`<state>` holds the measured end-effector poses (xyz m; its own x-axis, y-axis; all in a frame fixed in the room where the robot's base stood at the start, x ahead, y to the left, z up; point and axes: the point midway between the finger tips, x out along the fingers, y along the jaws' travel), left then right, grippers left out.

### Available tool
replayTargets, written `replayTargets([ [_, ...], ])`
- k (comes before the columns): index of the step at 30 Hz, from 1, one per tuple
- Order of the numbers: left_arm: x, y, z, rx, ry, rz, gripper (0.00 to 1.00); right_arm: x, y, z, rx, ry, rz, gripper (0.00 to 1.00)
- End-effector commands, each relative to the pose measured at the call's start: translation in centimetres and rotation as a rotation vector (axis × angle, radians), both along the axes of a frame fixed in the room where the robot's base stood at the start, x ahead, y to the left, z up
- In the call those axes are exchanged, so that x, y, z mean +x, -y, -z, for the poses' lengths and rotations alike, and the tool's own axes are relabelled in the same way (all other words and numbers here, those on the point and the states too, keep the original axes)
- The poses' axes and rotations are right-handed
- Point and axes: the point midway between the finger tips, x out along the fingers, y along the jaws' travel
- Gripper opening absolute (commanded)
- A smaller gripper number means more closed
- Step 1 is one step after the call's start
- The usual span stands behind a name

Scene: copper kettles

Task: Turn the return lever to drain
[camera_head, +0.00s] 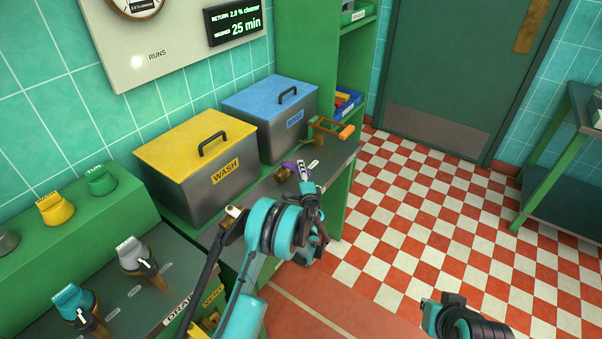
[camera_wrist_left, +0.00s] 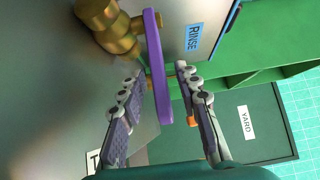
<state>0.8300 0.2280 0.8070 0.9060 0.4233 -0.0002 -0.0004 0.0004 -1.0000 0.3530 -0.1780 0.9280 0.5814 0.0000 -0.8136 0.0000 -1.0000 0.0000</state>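A purple lever (camera_wrist_left: 157,70) on a brass valve (camera_wrist_left: 108,25) shows in the left wrist view, in front of the rinse box. No readable label names it as the return lever. In the head view the purple lever (camera_head: 302,166) is partly hidden by my left gripper (camera_head: 304,174). In the left wrist view my left gripper (camera_wrist_left: 160,90) is open, its fingers apart with the lever between them at their far ends. I cannot tell if they touch it. My right gripper (camera_head: 440,306) shows in part at the bottom right, over the floor; its fingers are unclear.
The yellow-lidded wash box (camera_head: 197,155) and blue-lidded rinse box (camera_head: 270,110) stand on the counter. An orange-handled lever (camera_head: 335,128) is just beyond. A drain label (camera_head: 178,306) is at the lower left. A display (camera_head: 234,21) reads return 2.0 % cleaner. The checkered floor (camera_head: 440,200) is open.

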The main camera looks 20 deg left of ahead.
Motion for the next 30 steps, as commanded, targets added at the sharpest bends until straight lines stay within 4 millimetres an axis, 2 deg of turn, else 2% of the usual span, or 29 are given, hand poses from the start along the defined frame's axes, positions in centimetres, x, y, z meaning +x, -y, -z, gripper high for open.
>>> replayTargets([
  [5, 0.0, 0.0, -0.1, 0.0, 0.0, 0.0, 0.33, 0.0, 0.0, -0.1, 0.0, 0.0, 0.0, 0.0],
  [9, 0.0, 0.0, -0.1, 0.0, 0.0, 0.0, 0.0, 0.0, 0.0, 0.0, 0.0, 0.0, 0.0, 0.0],
  [22, 0.2, 0.3, 0.0, -0.001, 0.0, -0.03, 0.0, 0.4, -0.2, 0.0, -0.001, 0.0, -0.004, 0.0],
  [26, 0.6, 0.6, 0.0, -0.001, 0.0, -0.086, 0.0, 1.3, -0.5, -0.1, 0.0, 0.001, -0.014, 0.0],
  [30, 1.0, 1.2, -0.1, -0.002, 0.001, -0.177, 0.0, 3.2, -1.4, -0.1, 0.0, 0.001, -0.037, 0.0],
])
